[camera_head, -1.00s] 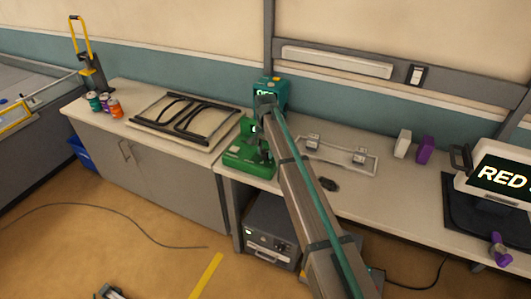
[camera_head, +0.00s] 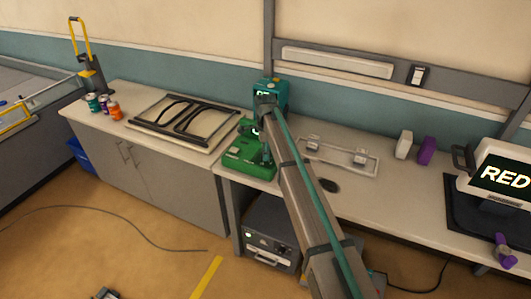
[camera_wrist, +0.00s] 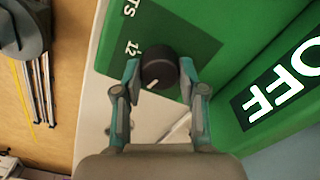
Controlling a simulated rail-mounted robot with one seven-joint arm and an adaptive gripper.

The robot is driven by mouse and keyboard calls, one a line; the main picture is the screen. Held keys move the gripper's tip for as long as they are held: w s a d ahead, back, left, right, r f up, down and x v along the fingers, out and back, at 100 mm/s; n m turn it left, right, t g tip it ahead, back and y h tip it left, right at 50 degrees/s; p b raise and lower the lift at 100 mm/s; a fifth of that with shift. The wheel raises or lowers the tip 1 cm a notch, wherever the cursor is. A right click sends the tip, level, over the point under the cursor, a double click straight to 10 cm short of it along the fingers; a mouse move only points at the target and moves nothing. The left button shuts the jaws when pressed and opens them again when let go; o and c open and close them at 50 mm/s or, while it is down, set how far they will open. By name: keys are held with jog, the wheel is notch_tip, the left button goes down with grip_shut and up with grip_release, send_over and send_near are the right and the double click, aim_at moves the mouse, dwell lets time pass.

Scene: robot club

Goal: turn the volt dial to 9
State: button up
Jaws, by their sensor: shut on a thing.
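The volt dial is a round black knob (camera_wrist: 160,68) with a white pointer line, on the dark panel of a green housing (camera_wrist: 225,35). In the wrist view the pointer slants toward the bottom left of the picture. A printed "12" and the letters "TS" show left of the knob, partly cut or covered. My gripper (camera_wrist: 160,75) is shut on the knob, a teal finger on each side. A lit display (camera_wrist: 285,85) on the housing reads OFF. In the head view the green machine (camera_head: 248,163) stands on the bench, and my arm hides the knob.
A black frame (camera_head: 183,118) lies on the left counter near several cans. A screen reading RED (camera_head: 506,177) stands at the right.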

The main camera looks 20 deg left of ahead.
jog(key=shift+m, duration=1.3)
jog(key=o, duration=1.1)
jog(key=shift+o, duration=0.2)
jog(key=shift+r, duration=0.1)
notch_tip(320, 180, up, 12)
